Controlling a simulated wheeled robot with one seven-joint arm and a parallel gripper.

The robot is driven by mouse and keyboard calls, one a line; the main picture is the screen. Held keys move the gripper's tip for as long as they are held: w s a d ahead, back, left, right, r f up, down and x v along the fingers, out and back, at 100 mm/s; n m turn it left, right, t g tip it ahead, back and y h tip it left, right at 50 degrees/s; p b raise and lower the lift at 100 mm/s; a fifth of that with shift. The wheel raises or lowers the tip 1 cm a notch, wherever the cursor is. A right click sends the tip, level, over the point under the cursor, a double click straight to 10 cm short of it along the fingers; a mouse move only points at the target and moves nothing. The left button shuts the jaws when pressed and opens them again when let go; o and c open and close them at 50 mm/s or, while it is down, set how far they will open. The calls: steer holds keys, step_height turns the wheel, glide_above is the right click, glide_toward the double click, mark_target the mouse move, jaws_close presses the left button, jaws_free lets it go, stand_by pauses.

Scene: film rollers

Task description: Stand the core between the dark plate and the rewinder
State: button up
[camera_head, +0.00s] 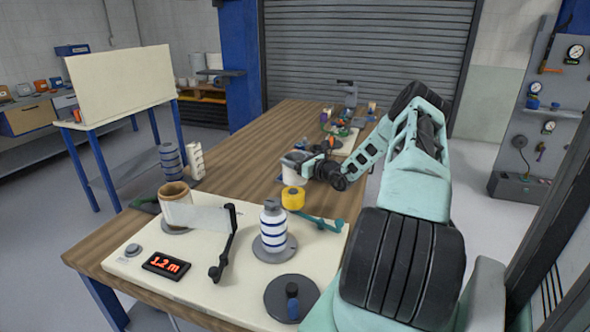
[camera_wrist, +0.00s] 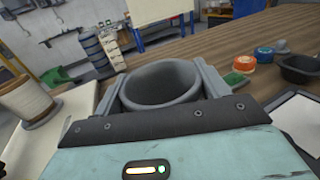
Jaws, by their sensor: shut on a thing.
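My gripper (camera_wrist: 158,95) is shut on the core (camera_wrist: 160,84), a grey hollow cylinder with its open mouth facing up between the two jaws. In the head view, the core (camera_head: 294,173) looks pale and is partly hidden by my gripper; I cannot tell whether its base touches the table. The rewinder (camera_head: 130,236) is a cream board in front, with a film roll (camera_head: 177,207), a red "1.2 m" display (camera_head: 165,263) and a blue-striped spool (camera_head: 272,229).
A yellow roll (camera_head: 293,198) stands between the core and the board. Orange tape (camera_wrist: 264,55) and a black bowl (camera_wrist: 298,68) lie right of the core. Bare wood shows left of it.

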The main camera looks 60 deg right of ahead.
steer(key=shift+f, duration=1.9)
steer(key=shift+f, duration=0.2)
steer(key=o, duration=1.2)
steer(key=shift+c, duration=0.2)
steer(key=shift+r, duration=0.15)
steer(key=s+a+b, duration=0.1)
steer(key=s, duration=1.1)
steer(key=shift+a, duration=0.2)
